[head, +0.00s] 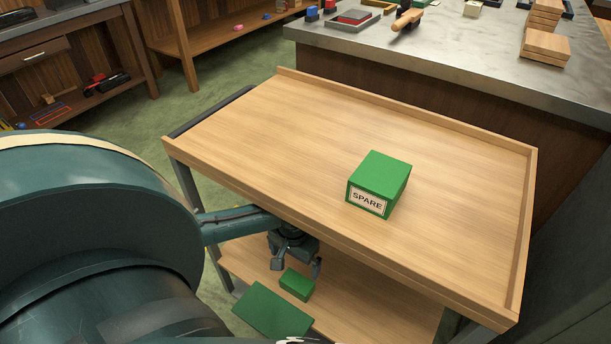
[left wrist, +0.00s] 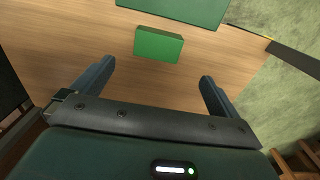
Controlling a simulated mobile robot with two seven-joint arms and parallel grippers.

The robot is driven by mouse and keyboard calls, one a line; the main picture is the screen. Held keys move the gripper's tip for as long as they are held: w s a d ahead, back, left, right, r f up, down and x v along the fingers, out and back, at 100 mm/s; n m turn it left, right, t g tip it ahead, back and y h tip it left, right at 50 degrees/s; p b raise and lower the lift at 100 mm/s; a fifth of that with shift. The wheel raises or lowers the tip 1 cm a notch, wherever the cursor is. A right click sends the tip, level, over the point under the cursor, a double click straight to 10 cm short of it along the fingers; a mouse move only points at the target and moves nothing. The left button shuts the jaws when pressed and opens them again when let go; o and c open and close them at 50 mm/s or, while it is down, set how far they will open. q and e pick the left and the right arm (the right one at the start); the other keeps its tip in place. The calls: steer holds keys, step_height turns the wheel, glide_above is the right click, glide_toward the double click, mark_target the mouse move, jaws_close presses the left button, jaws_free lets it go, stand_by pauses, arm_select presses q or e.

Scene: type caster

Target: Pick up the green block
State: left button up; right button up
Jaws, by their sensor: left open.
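A small green block (head: 297,284) lies on the cart's lower shelf, beside a flat, larger green piece (head: 272,312). In the left wrist view the green block (left wrist: 158,44) is ahead of the fingertips, roughly midway across the gap, and the flat piece (left wrist: 182,8) is beyond it. My left gripper (head: 297,267) is open and empty, just short of the block; its fingers also show in the left wrist view (left wrist: 158,72). A bigger green box labelled SPARE (head: 380,184) stands on the cart's top. My right gripper is not in view.
The wooden cart top (head: 290,130) has a raised rim and overhangs the lower shelf (head: 380,315), where my left arm reaches in beneath it. A grey counter (head: 470,60) with tools and wooden blocks stands behind. Bare shelf surrounds the block on its near side.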

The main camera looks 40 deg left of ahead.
arm_select(q)
step_height(320, 180, down, 8)
steer(key=b, duration=0.2)
steer(key=shift+r+b, duration=0.25)
steer(key=shift+b, duration=0.15)
step_height(320, 180, down, 2)
steer(key=shift+d+f+b, duration=0.1)
steer(key=shift+d+b, duration=0.05)
steer(key=shift+b, duration=0.6)
step_height(320, 180, down, 2)
steer(key=shift+w+f+b, duration=0.15)
steer(key=shift+b, duration=0.45)
steer(key=shift+f, duration=0.25)
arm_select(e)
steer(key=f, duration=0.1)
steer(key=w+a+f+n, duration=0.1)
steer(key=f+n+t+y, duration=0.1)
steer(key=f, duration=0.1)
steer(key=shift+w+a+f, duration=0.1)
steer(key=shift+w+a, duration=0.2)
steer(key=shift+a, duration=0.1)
arm_select(q)
steer(key=c, duration=1)
steer(key=shift+o, duration=0.2)
